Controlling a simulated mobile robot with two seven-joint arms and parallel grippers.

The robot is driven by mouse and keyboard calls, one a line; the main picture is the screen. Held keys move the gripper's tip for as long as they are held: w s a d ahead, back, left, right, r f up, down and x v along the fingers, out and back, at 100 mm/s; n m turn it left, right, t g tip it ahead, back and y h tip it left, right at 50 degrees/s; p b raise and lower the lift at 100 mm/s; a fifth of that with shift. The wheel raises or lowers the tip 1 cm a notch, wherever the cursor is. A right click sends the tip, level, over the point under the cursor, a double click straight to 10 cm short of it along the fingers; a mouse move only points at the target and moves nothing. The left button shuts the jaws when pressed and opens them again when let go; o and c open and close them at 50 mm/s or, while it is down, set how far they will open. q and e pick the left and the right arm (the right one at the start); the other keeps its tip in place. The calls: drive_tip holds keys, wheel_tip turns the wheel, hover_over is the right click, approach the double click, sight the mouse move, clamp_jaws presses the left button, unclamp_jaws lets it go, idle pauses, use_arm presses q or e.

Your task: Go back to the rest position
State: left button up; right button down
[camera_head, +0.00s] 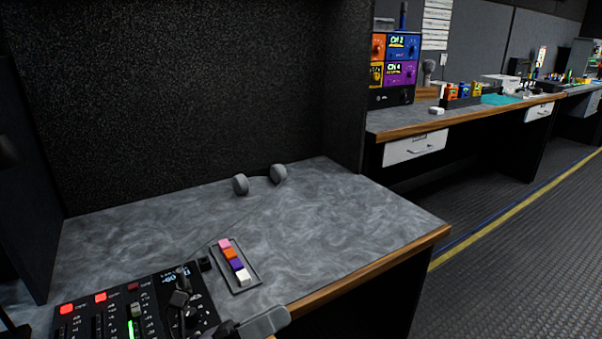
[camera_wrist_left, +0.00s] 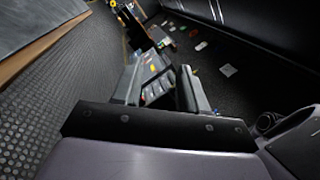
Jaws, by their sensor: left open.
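My left gripper (camera_head: 245,325) shows at the bottom edge of the head view. A grey finger with a dark joint reaches over the front of the grey marbled desk (camera_head: 345,215), beside the mixing console. Most of this arm is cut off by the frame. In the left wrist view the gripper (camera_wrist_left: 160,88) has its fingers apart. I see nothing held in it. My right gripper is in neither view.
A black mixing console (camera_head: 85,325) with lit red buttons stands at the desk's front left. A tray of coloured blocks (camera_head: 247,285) lies beside it, and headphones (camera_head: 240,184) lie at the back. A second desk (camera_head: 480,116) stands farther right. Floor (camera_head: 520,240) is clear at right.

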use_arm(q)
drive_tip(key=s+a+f+n+t+y, duration=0.1)
drive_tip(key=a+f+n+t+y, duration=0.35)
drive_tip(key=n, duration=0.75)
drive_tip(key=a+f+n+t+y, duration=0.35)
drive_tip(key=n+y, duration=0.25)
drive_tip(key=n, duration=0.5)
drive_tip(key=s+a+f+n+g+y, duration=0.3)
drive_tip(key=s+f+n, duration=0.4)
drive_tip(key=n, duration=0.1)
drive_tip(key=s+a+f+n+g+y, duration=0.3)
drive_tip(key=s+f+n+g, duration=0.1)
drive_tip(key=s+f+n, duration=0.3)
wheel_tip(320, 180, up, 10)
drive_tip(key=a+p, duration=0.1)
drive_tip(key=p, duration=1.2)
drive_tip(key=shift+w+a+m+t, duration=0.3)
drive_tip(key=shift+w, duration=0.1)
drive_tip(key=shift+r, duration=0.1)
